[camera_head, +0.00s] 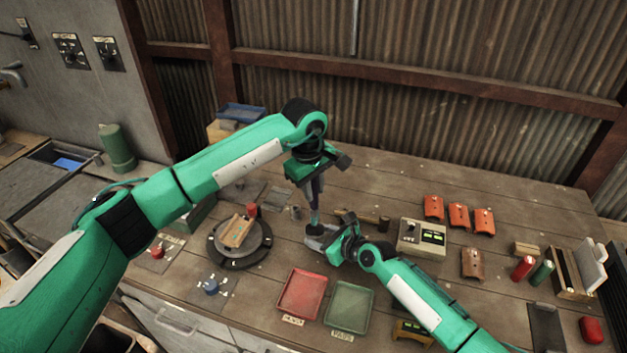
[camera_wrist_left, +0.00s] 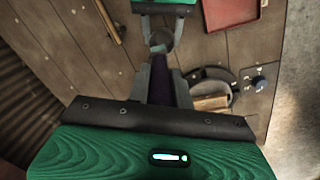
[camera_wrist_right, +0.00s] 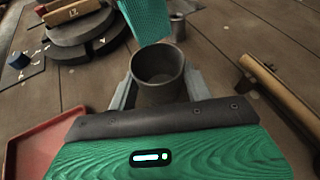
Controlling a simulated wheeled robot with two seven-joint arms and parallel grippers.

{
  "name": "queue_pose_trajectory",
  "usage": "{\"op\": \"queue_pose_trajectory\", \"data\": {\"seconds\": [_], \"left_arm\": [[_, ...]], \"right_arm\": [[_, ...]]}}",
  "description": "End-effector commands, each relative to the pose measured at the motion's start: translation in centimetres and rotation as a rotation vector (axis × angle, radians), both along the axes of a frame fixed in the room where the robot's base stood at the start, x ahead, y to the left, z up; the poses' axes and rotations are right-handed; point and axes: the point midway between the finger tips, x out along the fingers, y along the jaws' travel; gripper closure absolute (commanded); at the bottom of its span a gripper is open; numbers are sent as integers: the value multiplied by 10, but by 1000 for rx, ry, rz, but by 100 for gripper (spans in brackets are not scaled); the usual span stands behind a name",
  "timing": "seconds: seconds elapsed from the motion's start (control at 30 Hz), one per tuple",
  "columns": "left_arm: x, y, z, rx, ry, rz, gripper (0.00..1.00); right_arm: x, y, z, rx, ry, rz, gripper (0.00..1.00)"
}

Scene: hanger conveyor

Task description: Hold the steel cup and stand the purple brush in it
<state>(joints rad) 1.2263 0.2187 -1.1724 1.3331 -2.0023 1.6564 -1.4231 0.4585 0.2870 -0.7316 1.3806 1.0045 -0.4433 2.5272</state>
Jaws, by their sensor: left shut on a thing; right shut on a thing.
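My left gripper (camera_head: 314,190) points down and is shut on the purple brush (camera_head: 315,205). The brush hangs about upright; its purple part also shows between the fingers in the left wrist view (camera_wrist_left: 161,85). My right gripper (camera_head: 325,241) is shut on the steel cup (camera_head: 314,230), with a finger on each side of it. In the right wrist view the cup (camera_wrist_right: 157,75) is upright with its mouth open, and no brush shows inside. In the head view the brush's lower end lines up just above the cup; the exact gap is unclear.
A small metal cylinder (camera_head: 296,213) stands close behind the cup. A round dark turntable (camera_head: 262,248) with a wooden piece is to the left. Red (camera_head: 299,294) and green (camera_head: 349,304) trays lie in front. A grey box with displays (camera_head: 423,238) is to the right.

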Motion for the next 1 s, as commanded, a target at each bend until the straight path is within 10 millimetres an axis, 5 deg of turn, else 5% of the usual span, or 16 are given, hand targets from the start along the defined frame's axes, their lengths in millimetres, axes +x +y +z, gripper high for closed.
{"op": "queue_pose_trajectory", "data": {"seconds": [0.6, 1.0], "left_arm": [[0, 0, -49, -1, 1, 1, 100], [0, 0, -62, 0, 0, 0, 100]], "right_arm": [[0, 0, 0, 0, 0, 0, 74], [0, 0, 0, 0, 0, 0, 74]]}}
